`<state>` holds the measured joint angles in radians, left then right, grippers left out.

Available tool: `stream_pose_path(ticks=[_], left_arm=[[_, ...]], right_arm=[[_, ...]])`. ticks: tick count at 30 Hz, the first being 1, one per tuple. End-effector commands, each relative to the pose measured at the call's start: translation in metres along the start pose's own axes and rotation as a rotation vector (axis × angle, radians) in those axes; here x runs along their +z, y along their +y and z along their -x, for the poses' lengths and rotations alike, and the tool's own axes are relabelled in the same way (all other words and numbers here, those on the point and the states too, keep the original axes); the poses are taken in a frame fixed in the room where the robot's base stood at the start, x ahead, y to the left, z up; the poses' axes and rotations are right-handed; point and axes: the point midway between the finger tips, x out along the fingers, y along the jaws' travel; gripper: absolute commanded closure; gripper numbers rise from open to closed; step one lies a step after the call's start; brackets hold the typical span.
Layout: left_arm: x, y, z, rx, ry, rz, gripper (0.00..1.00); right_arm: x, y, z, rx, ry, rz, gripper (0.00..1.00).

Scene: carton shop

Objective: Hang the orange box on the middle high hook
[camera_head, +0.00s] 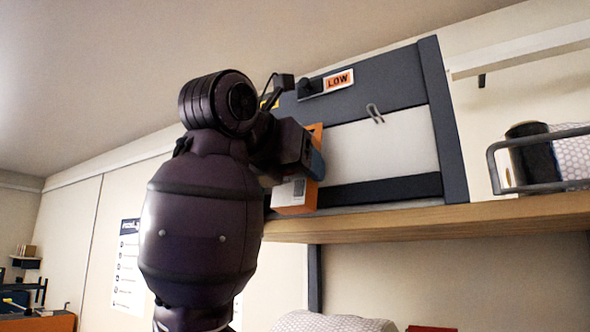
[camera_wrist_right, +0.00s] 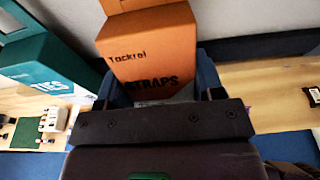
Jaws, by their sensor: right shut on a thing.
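The orange box (camera_head: 290,198) shows in the head view partly behind my right gripper (camera_head: 312,158), with a white label on its lower part. In the right wrist view the orange box (camera_wrist_right: 150,50) carries dark lettering ending in "STRAPS". My right gripper (camera_wrist_right: 160,90) is shut on it, with a blue finger at each side. Other hooks are hidden or cannot be made out. My left gripper is not in view.
A dark-framed panel (camera_head: 437,115) stands on a wooden shelf (camera_head: 420,220) and bears a "LOW" sign (camera_head: 338,81). A wire basket (camera_head: 495,165) holds things at the right. In the right wrist view a teal box (camera_wrist_right: 45,65) is close beside the orange box.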

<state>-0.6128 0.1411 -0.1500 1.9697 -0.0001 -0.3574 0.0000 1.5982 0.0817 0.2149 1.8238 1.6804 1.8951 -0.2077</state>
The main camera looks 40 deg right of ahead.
Motion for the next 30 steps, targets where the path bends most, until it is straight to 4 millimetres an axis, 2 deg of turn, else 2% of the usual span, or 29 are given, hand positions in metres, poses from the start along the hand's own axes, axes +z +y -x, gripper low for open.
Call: stream_pose_path(ticks=[6, 7, 12, 23, 26, 30], left_arm=[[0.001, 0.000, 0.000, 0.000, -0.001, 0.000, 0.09], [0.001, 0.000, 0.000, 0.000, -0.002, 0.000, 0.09], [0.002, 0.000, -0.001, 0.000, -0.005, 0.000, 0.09], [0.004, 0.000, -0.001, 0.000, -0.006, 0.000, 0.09], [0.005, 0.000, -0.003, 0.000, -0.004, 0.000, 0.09], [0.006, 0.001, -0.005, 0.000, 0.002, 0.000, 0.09]], right_arm=[[0.000, 0.000, 0.000, 0.000, -0.001, 0.000, 0.65], [0.000, 0.000, 0.000, 0.000, -0.001, 0.000, 0.34], [0.000, 0.000, 0.000, 0.000, -0.001, 0.000, 0.09], [0.000, 0.000, 0.005, 0.001, 0.000, -0.001, 0.09], [0.000, 0.000, 0.016, 0.003, -0.001, -0.001, 0.09], [-0.001, 0.001, 0.040, 0.003, -0.003, 0.000, 0.09]])
